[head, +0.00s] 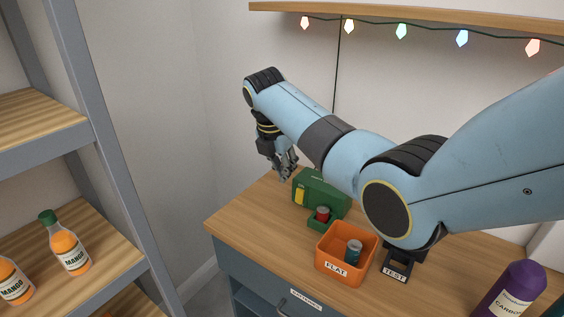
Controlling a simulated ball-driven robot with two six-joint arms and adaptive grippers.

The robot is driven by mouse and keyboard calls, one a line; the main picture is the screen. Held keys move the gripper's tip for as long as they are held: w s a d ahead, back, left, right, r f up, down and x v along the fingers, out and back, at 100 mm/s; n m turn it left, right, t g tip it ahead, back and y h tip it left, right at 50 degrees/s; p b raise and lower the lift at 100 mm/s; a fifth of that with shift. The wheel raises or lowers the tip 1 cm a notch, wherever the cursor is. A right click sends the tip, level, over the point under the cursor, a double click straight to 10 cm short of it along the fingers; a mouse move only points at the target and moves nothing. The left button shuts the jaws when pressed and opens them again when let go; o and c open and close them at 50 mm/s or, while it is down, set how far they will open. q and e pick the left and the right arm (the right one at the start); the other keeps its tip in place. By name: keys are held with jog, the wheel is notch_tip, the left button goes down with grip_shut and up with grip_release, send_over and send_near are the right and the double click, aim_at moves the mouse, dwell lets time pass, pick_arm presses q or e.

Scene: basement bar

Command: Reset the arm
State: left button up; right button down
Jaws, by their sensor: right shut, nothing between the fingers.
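My right arm reaches in from the right, over the wooden top of a cabinet. My right gripper (286,172) hangs at the far left end of that arm, above the back left of the top. It is shut and holds nothing. The gripper is just left of a green box-shaped dispenser (322,190) and looks apart from it. My left gripper is not in view.
An orange bin (335,273) labelled FLAT holds a battery-like cylinder (354,249). A red-topped cylinder (322,213) sits in the dispenser's tray. A black TEST holder (396,266) and a purple bottle (512,291) stand right. Shelves with mango bottles (67,248) stand left.

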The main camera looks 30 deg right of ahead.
jog(key=shift+v, duration=1)
